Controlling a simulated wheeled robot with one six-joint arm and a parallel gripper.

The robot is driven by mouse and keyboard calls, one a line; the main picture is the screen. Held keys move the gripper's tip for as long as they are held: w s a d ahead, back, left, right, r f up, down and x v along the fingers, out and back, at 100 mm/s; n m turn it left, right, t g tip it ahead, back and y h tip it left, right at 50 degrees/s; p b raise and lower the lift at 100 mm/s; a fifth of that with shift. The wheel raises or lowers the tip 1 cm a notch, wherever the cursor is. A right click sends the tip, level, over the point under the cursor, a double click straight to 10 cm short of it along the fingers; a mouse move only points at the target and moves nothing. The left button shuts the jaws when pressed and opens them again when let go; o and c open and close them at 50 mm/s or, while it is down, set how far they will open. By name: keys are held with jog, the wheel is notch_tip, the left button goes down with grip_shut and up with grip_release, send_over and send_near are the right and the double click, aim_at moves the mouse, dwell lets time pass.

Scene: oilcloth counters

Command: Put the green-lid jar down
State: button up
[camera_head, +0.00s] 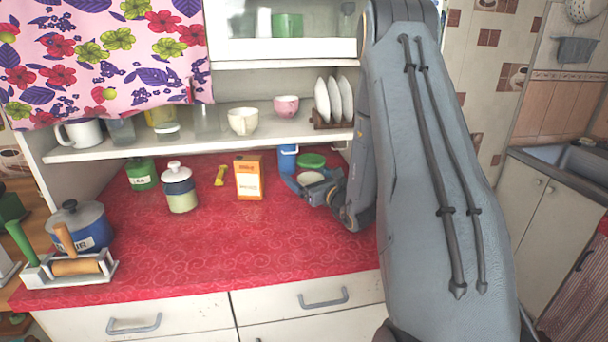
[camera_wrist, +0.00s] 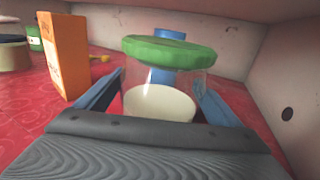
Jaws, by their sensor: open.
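The green-lid jar (camera_head: 311,161) stands upright at the back right of the red counter, under the shelf. It is clear, with pale contents in its lower part. In the wrist view the jar (camera_wrist: 160,104) is between the two blue fingers of my gripper (camera_wrist: 155,98). The fingers are spread on either side of it, and I cannot tell whether either one touches the glass. My gripper (camera_head: 316,186) also shows in the head view, low at the counter. The jar's base is hidden behind my gripper.
A blue container (camera_head: 288,158) stands just behind the jar. An orange box (camera_head: 249,178) is to its left, with a small yellow object (camera_head: 220,176) and a white-lidded canister (camera_head: 179,188) beyond. The shelf (camera_head: 100,147) is above. The counter's front middle (camera_head: 220,245) is clear.

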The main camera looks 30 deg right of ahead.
jog(key=shift+r, duration=0.1)
jog(key=shift+s+d, duration=0.1)
jog(key=shift+s, duration=0.2)
jog(key=s+b, duration=0.1)
jog(key=s, duration=0.2)
jog(key=s+b, duration=0.1)
jog(key=s, duration=0.3)
jog(key=s+d, duration=0.1)
jog(key=s, duration=0.3)
jog(key=shift+s+d+b, duration=0.1)
jog(key=shift+s+b, duration=0.1)
jog(key=shift+b, duration=0.2)
jog(key=shift+s, duration=0.1)
